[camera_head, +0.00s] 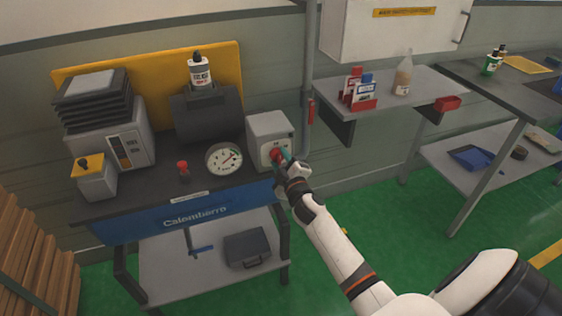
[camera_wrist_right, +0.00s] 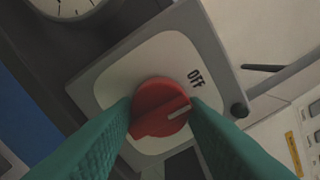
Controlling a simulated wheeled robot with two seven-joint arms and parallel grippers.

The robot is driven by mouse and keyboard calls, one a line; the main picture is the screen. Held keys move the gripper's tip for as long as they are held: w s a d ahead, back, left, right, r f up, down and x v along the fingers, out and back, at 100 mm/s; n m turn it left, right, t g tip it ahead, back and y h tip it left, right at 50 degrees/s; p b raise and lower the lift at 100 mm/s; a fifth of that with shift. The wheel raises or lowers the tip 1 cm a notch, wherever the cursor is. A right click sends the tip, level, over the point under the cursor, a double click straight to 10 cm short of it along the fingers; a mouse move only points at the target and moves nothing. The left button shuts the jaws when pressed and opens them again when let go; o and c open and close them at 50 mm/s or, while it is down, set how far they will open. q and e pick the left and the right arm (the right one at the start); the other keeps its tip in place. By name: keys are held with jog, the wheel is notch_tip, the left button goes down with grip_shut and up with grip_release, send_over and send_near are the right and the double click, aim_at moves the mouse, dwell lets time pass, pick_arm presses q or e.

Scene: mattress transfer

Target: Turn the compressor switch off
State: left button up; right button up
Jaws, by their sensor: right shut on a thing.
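The compressor switch is a red rotary knob (camera_wrist_right: 158,108) on a pale plate on the front of a grey switch box (camera_head: 267,127). My right gripper (camera_head: 280,158) reaches the knob, and its green fingers are closed on either side of it in the right wrist view. A white mark on the knob points to the right in that view, below the black word OFF (camera_wrist_right: 195,77) printed on the plate. My left gripper is in neither view.
The box stands on a dark workbench (camera_head: 220,185) beside a round gauge (camera_head: 224,158) and a small red button (camera_head: 183,168). A grey pipe (camera_head: 312,70) runs up the wall just right of the box. A shelf (camera_head: 420,90) with bottles is further right.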

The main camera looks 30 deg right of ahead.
jog(key=shift+n, duration=0.3)
dwell(0.4)
jog(key=o, duration=1)
jog(key=shift+c, duration=0.2)
jog(key=b+v, duration=0.1)
jog(key=v, duration=1.1)
jog(key=shift+b, duration=0.3)
